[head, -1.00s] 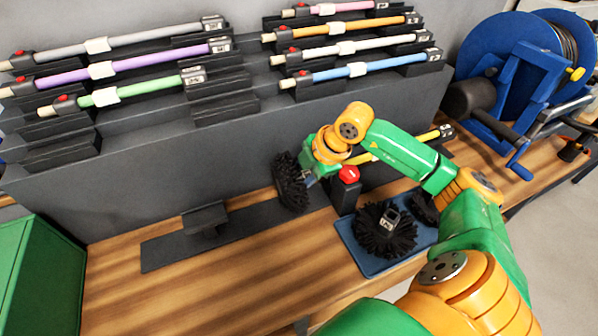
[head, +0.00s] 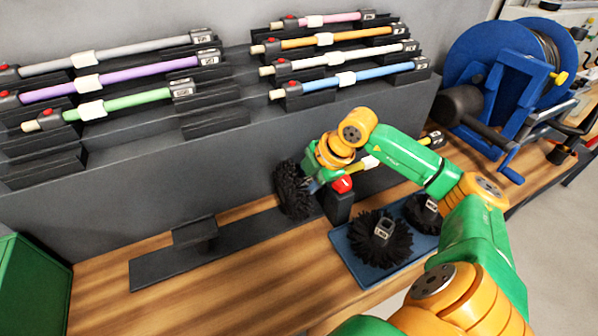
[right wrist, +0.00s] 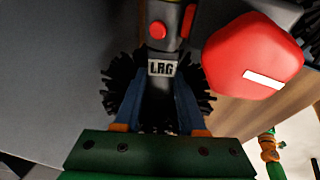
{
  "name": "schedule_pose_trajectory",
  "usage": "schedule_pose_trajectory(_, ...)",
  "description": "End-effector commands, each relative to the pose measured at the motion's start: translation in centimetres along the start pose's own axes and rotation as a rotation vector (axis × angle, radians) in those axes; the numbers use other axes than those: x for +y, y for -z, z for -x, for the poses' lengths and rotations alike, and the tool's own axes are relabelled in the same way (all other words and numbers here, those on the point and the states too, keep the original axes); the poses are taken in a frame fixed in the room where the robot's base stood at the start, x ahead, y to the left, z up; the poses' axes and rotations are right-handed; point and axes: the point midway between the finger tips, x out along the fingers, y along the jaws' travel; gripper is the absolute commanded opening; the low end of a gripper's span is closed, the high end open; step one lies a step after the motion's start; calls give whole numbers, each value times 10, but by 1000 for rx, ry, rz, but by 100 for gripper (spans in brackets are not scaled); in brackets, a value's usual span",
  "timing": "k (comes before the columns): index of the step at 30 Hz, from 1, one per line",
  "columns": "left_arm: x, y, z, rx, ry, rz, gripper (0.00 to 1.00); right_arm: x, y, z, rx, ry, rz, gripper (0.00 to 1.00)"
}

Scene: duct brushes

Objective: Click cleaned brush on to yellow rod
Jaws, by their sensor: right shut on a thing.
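My right gripper (right wrist: 158,108) is shut on the neck of a round black brush (head: 293,190). In the right wrist view the neck bears an LRG label (right wrist: 162,68), with black bristles on both sides behind the blue fingers. A dark grey coupling with a red button (right wrist: 157,30) lines up with the labelled neck; I cannot tell whether they are locked together. The yellow rod (head: 424,141) lies low in front of the rack, partly hidden behind my right arm, and its near end is by the brush. My left gripper is not in view.
A red knob (head: 342,184) on a black post stands right beside the brush, and shows large in the wrist view (right wrist: 255,55). A blue tray (head: 352,262) holds two black brushes. Several coloured rods lie on the rack above.

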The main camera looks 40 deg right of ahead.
Motion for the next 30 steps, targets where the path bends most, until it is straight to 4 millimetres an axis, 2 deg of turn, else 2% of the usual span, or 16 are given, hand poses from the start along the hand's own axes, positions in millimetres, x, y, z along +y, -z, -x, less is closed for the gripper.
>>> schedule_pose_trajectory(5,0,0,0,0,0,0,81,0,0,0,1,0,0,0)
schedule_pose_trajectory(6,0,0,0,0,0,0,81,0,0,0,1,0,0,50)
schedule_pose_trajectory(9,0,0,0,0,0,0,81,0,0,0,1,0,0,75)
schedule_pose_trajectory(19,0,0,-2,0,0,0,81,0,-1,5,-2,-2,0,75)
schedule_pose_trajectory(27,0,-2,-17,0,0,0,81,0,-2,58,-4,-2,0,75)
schedule_pose_trajectory(30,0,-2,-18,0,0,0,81,0,-1,68,-2,-1,0,75)
